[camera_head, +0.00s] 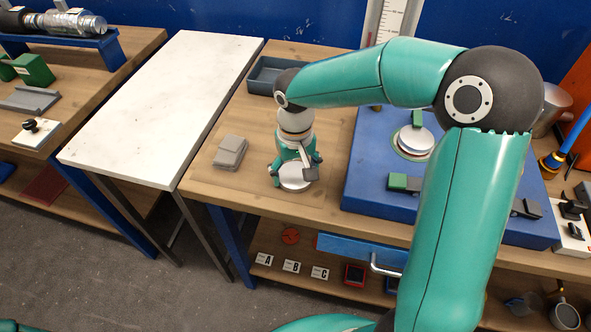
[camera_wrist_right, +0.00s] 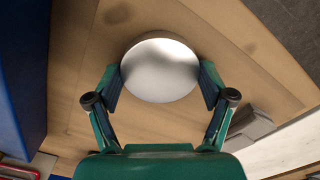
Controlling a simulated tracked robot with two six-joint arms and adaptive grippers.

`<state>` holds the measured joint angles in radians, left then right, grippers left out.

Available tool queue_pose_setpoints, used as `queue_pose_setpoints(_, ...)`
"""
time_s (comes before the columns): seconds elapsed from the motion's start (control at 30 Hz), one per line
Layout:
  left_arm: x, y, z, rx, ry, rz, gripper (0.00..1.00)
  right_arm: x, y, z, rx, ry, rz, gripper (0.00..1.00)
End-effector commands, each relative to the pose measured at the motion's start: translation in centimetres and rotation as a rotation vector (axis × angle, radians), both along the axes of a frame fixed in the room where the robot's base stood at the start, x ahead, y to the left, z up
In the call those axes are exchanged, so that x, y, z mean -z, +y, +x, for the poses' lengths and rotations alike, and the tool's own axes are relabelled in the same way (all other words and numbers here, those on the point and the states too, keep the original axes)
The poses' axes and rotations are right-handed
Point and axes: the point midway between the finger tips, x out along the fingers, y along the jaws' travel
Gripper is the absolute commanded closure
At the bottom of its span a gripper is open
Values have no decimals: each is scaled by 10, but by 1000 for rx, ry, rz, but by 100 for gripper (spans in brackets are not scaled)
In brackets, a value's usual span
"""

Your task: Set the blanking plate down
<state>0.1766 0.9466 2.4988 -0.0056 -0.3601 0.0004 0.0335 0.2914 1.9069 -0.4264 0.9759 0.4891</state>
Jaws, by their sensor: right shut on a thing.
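The blanking plate, a round pale metal disc (camera_head: 295,183), is low over the wooden bench top, left of the blue base. My right gripper (camera_head: 292,171) points down and is shut on the disc by its rim. In the right wrist view the disc (camera_wrist_right: 160,68) lies between the two fingers of the gripper (camera_wrist_right: 161,84), a pad on each side. The disc looks flat and very near the wood; I cannot tell whether it touches. My left gripper is not in view.
A grey block (camera_head: 230,152) lies on the bench left of the disc. A dark tray (camera_head: 265,76) is behind. The blue base (camera_head: 368,165) with another pale disc (camera_head: 415,140) stands at right. A white-topped table (camera_head: 165,105) is at left. Bare wood surrounds the disc.

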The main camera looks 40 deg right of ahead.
Motion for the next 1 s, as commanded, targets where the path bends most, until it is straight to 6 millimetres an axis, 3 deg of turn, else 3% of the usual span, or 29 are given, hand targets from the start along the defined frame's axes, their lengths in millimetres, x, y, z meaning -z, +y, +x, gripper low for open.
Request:
queue_pose_setpoints(0.1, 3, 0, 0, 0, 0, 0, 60, 3, 0, 0, 0, -1, 0, 64)
queue_pose_setpoints(0.13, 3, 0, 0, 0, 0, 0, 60, 3, 0, 0, -1, 0, 0, 17)
queue_pose_setpoints(0.23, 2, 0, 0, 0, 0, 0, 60, 2, 0, 0, -1, 0, 0, 1)
queue_pose_setpoints(0.7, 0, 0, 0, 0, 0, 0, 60, -4, 1, 1, -1, -2, -1, 0)
queue_pose_setpoints(0.87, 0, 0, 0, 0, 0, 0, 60, -25, 1, 2, -1, -6, -2, 0)
queue_pose_setpoints(1.0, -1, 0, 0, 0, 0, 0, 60, -53, 1, 2, -2, -7, 0, 0)
